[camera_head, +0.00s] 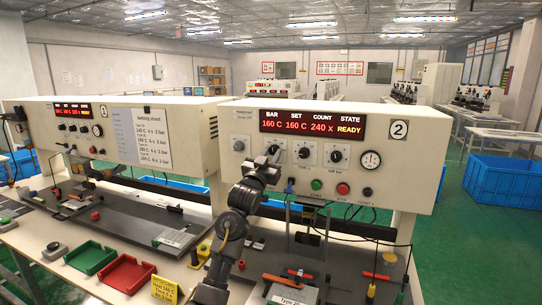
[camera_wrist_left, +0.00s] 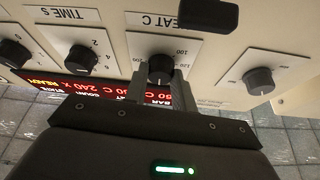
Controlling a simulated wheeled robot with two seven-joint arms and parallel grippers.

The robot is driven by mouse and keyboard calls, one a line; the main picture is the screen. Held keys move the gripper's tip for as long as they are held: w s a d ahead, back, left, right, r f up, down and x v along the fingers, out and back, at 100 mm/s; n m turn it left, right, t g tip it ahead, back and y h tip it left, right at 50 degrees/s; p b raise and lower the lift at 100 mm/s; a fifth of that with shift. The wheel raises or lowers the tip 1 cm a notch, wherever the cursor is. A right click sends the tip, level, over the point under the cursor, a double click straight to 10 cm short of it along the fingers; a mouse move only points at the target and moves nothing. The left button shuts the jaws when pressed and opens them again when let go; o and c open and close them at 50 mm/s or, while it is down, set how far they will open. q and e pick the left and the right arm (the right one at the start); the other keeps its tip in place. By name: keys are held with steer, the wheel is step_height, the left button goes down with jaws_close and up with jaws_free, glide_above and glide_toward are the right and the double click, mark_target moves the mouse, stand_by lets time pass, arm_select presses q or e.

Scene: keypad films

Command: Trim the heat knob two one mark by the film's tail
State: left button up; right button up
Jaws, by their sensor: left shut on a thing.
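My left gripper (camera_head: 270,160) is at the front panel of press 2 and shut on the heat knob (camera_wrist_left: 160,68), a black dial under the "HEAT C" label. In the head view the gripper partly hides this knob. The red display (camera_head: 311,123) reads 160 C, 160 C, 240 x and READY. A grey labelled piece starting "Type" (camera_head: 291,295) lies at the front under the press; its label is too small to read fully. My right gripper is not in view.
The time knob (camera_wrist_left: 80,57) sits beside the heat knob, and another knob (camera_wrist_left: 258,80) is on its other side. Green and red buttons (camera_head: 342,188) are below. A setting sheet (camera_head: 138,136) hangs on the left press. A yellow note (camera_head: 164,290) and red tray (camera_head: 127,273) are on the bench.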

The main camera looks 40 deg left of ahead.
arm_select(q)
steer(key=shift+n, duration=0.3)
steer(key=n+y, duration=0.1)
steer(key=n, duration=0.2)
steer(key=n+g+y+p, duration=0.1)
steer(key=n+y, duration=0.1)
steer(key=n, duration=0.1)
steer(key=shift+w+d+y, duration=0.1)
steer(key=shift+d+y, duration=0.1)
steer(key=shift+y, duration=0.1)
steer(key=shift+r+n+g+y+p, duration=0.1)
steer(key=shift+n+g+y+p, duration=0.4)
steer(key=shift+n, duration=0.95)
steer(key=shift+n+g+y+p, duration=0.25)
steer(key=shift+n+g, duration=0.35)
steer(key=shift+n, duration=0.85)
steer(key=shift+y, duration=0.25)
steer(key=o, duration=1)
